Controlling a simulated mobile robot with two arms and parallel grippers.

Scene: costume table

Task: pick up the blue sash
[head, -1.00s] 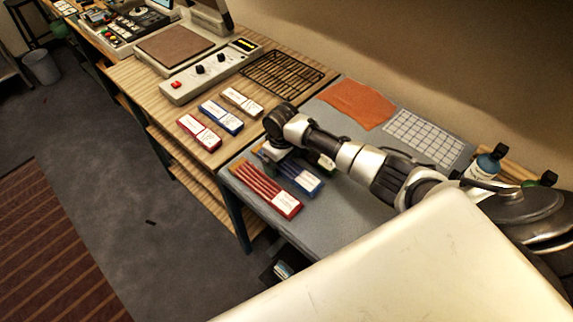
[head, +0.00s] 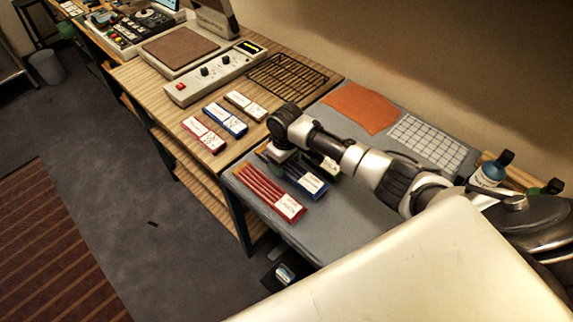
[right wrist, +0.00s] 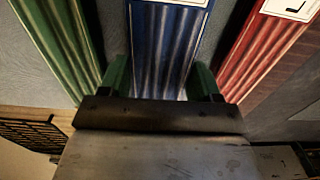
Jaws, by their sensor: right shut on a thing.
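The blue sash (head: 308,182) lies folded in long pleats with a white label at its near end, on the grey cloth-topped table (head: 350,222). My right gripper (head: 283,158) is over its far end, with the arm hiding part of it. In the right wrist view my right gripper (right wrist: 161,82) has one finger on each side of the blue sash (right wrist: 165,45) and is shut on it. The sash still looks level with its neighbours. My left gripper is not in view.
A red sash (head: 265,188) and a green sash (right wrist: 58,38) lie close on either side. An orange cloth (head: 360,107) and a white grid sheet (head: 428,142) lie behind my arm. A bottle (head: 490,170) stands at the right. Labelled boxes (head: 225,119) sit on the wooden table.

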